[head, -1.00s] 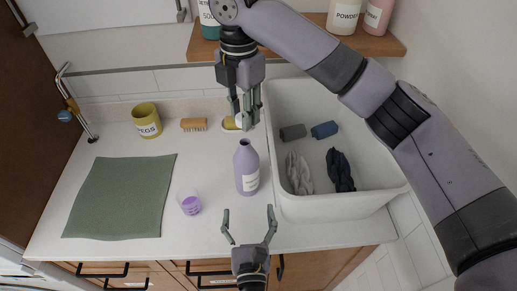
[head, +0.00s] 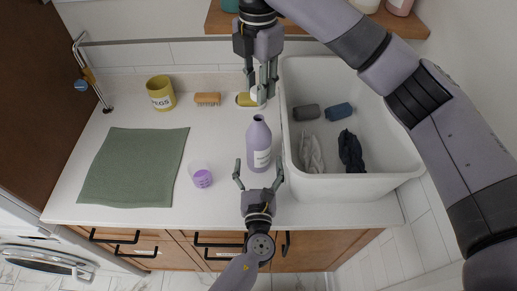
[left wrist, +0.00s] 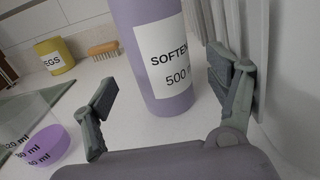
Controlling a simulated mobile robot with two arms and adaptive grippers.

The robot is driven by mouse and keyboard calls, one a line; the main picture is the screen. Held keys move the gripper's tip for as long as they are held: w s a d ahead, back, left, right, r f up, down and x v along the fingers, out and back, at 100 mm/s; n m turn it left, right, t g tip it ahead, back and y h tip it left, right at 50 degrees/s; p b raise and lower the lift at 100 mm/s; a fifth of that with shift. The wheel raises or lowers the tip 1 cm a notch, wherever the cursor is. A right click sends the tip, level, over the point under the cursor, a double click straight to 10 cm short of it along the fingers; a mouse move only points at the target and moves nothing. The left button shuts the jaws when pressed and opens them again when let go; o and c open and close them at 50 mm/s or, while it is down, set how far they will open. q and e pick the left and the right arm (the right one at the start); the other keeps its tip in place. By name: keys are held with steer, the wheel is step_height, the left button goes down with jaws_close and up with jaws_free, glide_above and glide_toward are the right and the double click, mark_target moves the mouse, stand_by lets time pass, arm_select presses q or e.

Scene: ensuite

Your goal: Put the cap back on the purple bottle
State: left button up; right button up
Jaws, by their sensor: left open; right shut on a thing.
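The purple bottle (head: 258,145) stands upright and uncapped on the white counter, its neck open at the top. In the left wrist view the bottle (left wrist: 150,50) shows a white softener label. My left gripper (head: 258,172) is open, low in front of the bottle, with its fingers (left wrist: 170,90) spread toward either side of it. My right gripper (head: 262,93) is shut on a small whitish cap (head: 258,96), above and behind the bottle's neck. The fingers partly hide the cap.
A measuring cup (head: 202,177) with purple liquid stands left of the bottle. A white basin (head: 400,170) with cloths is close on the right. A yellow pegs pot (head: 160,92), a brush (head: 207,99) and a yellow item (head: 244,99) stand behind. A green mat (head: 135,165) lies left.

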arm_select(q)
steer(key=w, duration=0.5)
steer(key=shift+s, duration=0.1)
steer(key=shift+c, duration=0.4)
steer(key=c, duration=1.7)
arm_select(e)
glide_above(259, 118)
steer(key=shift+f, duration=2.5)
